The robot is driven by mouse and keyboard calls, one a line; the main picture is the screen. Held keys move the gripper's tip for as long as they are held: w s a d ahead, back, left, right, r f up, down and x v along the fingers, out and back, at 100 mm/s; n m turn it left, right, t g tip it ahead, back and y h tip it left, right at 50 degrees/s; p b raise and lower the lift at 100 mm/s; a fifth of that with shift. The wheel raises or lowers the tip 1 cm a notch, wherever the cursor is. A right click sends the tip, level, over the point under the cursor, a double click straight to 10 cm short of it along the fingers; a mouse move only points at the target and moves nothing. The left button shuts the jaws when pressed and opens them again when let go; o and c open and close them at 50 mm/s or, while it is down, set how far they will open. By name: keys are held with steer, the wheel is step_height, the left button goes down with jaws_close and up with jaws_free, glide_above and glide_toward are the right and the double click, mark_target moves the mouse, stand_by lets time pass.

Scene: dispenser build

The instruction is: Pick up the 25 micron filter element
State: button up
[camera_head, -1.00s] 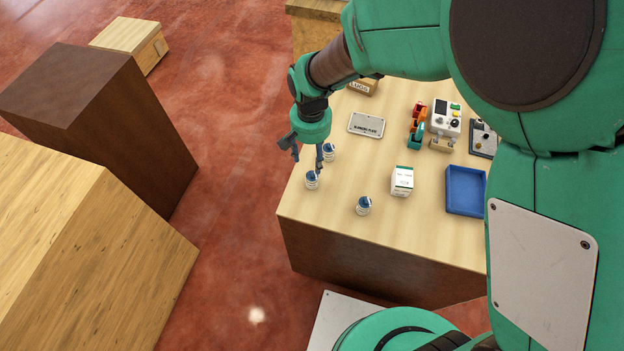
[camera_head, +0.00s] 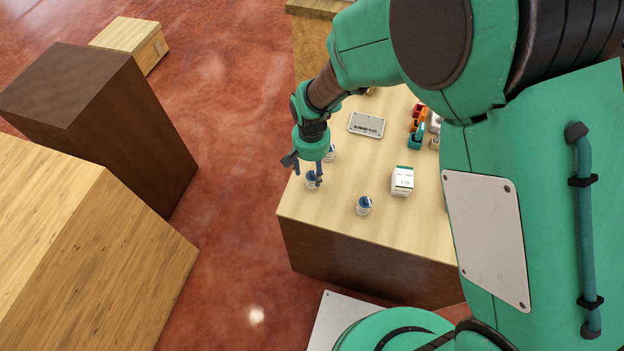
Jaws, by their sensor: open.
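Three small filter elements, white with blue tops, stand upright on the light wooden table (camera_head: 390,232). One filter element (camera_head: 312,184) is near the left edge, another filter element (camera_head: 330,154) is just behind it, partly hidden by my gripper, and a third filter element (camera_head: 363,206) is nearer the front. Their micron labels are too small to read. My gripper (camera_head: 308,181) is open and points down at the left-edge element. One finger overlaps that element in the picture and the other is to its left. I cannot tell whether they touch.
A white box with a green top (camera_head: 402,181) stands right of the elements. A grey labelled plate (camera_head: 366,124) lies farther back. Orange and teal items (camera_head: 416,132) stand at the right, partly hidden by my arm. Bare tabletop lies between them.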

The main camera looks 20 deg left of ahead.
mark_target(312, 173)
steer(key=shift+s+d+f, duration=0.15)
steer(key=shift+f, duration=2.45)
steer(key=shift+c, duration=0.2)
jaws_close()
steer(key=shift+r, duration=0.1)
steer(key=shift+r, duration=0.4)
step_height(312, 173, up, 3)
steer(key=shift+s+f, duration=0.1)
steer(key=s+d, duration=0.3)
steer(key=s, duration=0.1)
steer(key=s+d+r, duration=0.1)
steer(key=s+d, duration=0.2)
steer(key=s, duration=0.1)
steer(key=s+d, duration=0.3)
steer(key=s, duration=0.1)
steer(key=shift+s+d+r, duration=0.15)
steer(key=shift+s+d, duration=0.1)
steer(key=shift+d, duration=0.15)
